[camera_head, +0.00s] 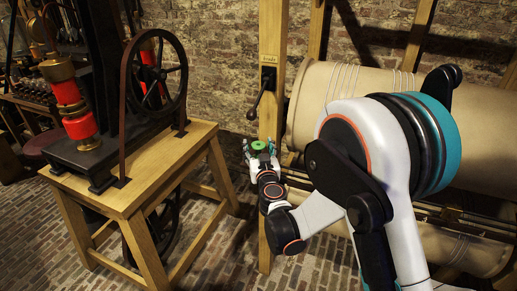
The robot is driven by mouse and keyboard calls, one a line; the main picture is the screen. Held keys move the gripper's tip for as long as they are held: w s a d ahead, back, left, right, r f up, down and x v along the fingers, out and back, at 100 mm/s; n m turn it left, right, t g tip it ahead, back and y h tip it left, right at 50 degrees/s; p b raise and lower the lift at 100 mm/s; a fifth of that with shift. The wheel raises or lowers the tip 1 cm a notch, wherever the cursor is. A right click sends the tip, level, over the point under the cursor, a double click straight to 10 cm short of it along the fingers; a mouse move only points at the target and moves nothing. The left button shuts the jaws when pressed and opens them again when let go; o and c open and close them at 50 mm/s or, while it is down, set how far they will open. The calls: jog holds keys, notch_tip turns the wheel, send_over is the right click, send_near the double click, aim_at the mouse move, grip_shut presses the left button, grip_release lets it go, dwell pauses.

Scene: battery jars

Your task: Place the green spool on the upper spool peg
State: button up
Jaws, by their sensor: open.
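The green spool (260,146) is small and shows between the fingers of my gripper (259,148), in front of the wooden post. My gripper is open around it. I cannot tell whether the fingers touch the spool or what supports it. The upper spool peg cannot be made out; it may be hidden behind the spool, my gripper or my arm.
The wooden post (272,50) carries a black lever (262,90) above the spool. A large cream drum (310,100) lies behind my arm on the right. A wooden table (135,185) on the left bears a machine with a black flywheel (157,75). Brick floor lies between.

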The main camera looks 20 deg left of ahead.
jog(key=shift+r, duration=0.2)
jog(key=v, duration=1.2)
